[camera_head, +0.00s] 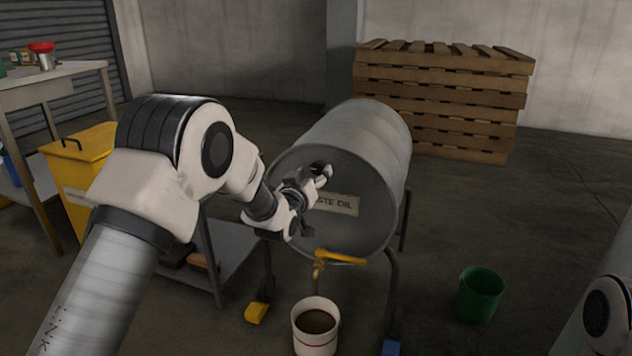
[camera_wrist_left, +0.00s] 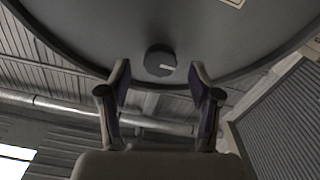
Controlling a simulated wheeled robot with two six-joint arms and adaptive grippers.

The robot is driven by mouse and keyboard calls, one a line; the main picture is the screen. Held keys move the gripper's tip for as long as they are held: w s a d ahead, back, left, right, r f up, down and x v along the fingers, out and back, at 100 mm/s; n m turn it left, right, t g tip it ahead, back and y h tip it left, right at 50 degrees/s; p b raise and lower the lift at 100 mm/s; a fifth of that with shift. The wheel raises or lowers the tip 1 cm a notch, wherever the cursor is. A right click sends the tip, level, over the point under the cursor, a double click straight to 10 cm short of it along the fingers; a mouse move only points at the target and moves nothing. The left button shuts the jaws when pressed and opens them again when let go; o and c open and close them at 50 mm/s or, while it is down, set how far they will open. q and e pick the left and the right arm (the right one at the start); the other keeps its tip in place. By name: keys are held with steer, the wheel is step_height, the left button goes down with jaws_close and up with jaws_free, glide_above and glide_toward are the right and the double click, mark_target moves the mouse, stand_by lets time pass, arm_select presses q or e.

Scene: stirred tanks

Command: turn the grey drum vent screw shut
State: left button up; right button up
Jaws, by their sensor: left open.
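The grey drum (camera_head: 362,150) lies on its side on a stand, its round end face towards me, with a label ending in "STE OIL". In the left wrist view, the vent screw (camera_wrist_left: 160,61) is a dark round knob with a pale mark, near the rim of the drum face (camera_wrist_left: 220,45). My left gripper (camera_head: 322,176) is at the upper part of the drum face and hides the screw in the head view. In the wrist view the left gripper (camera_wrist_left: 160,80) is open, its fingers apart on either side of the knob, with no contact visible. My right gripper is out of view.
A yellow tap (camera_head: 338,258) sits low on the drum, above a white bucket (camera_head: 316,340) of dark liquid. A green bucket (camera_head: 479,294) stands right on the floor. A yellow bin (camera_head: 75,175) and table (camera_head: 50,92) are left; stacked pallets (camera_head: 440,100) stand behind.

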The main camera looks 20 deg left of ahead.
arm_select(q)
steer(key=shift+w, duration=1.05)
steer(key=c, duration=1.1)
steer(key=shift+c, duration=0.2)
steer(key=m+p, duration=0.3)
steer(key=shift+r+m, duration=0.2)
steer(key=shift+m, duration=0.1)
steer(key=m+p, duration=0.4)
steer(key=shift+m, duration=0.3)
steer(key=m+p, duration=0.3)
steer(key=m, duration=0.2)
steer(key=shift+f, duration=0.1)
steer(key=m+p, duration=0.2)
steer(key=m, duration=0.2)
steer(key=shift+f+m, duration=0.1)
steer(key=shift+m, duration=0.2)
